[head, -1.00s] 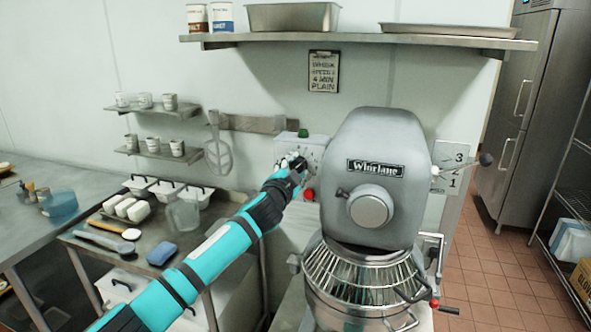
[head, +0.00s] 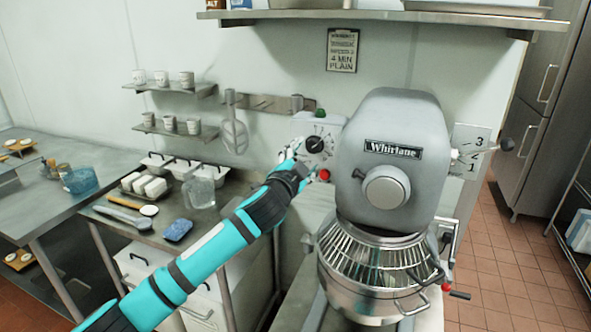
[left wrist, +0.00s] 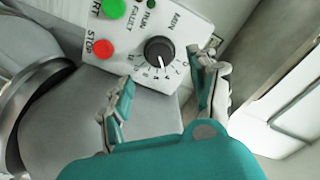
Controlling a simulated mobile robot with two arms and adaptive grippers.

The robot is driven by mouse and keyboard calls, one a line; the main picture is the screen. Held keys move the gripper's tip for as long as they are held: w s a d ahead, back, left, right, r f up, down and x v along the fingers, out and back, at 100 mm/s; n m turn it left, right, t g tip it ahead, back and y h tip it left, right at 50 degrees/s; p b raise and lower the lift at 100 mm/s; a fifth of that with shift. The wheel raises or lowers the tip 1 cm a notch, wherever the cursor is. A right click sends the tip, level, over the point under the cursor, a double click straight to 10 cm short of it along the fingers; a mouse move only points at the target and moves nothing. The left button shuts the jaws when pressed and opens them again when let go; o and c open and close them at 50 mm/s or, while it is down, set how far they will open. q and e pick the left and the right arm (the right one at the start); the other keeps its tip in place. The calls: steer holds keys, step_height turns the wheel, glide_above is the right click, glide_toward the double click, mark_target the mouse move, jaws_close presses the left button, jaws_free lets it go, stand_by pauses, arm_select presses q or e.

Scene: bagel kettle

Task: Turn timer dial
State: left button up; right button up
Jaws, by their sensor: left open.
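The timer dial (left wrist: 159,51) is a round black knob with a white pointer line on a pale control panel (left wrist: 181,27). In the left wrist view a numbered scale curves around its lower side. In the head view the dial (head: 315,144) shows on the wall panel left of the mixer. My left gripper (left wrist: 165,95) is open and empty. Its two fingers stand apart below the dial in the wrist view, and neither appears to touch it. In the head view my left gripper (head: 292,160) is just left of and below the dial. My right gripper is not in view.
A green button (left wrist: 113,8) and a red stop button (left wrist: 104,49) sit beside the dial. The large grey Whirlane mixer (head: 398,150) stands close on the right. A metal rack (head: 262,102) with a hanging beater is on the wall to the left.

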arm_select(q)
steer(key=v, duration=0.6)
steer(key=shift+f, duration=0.1)
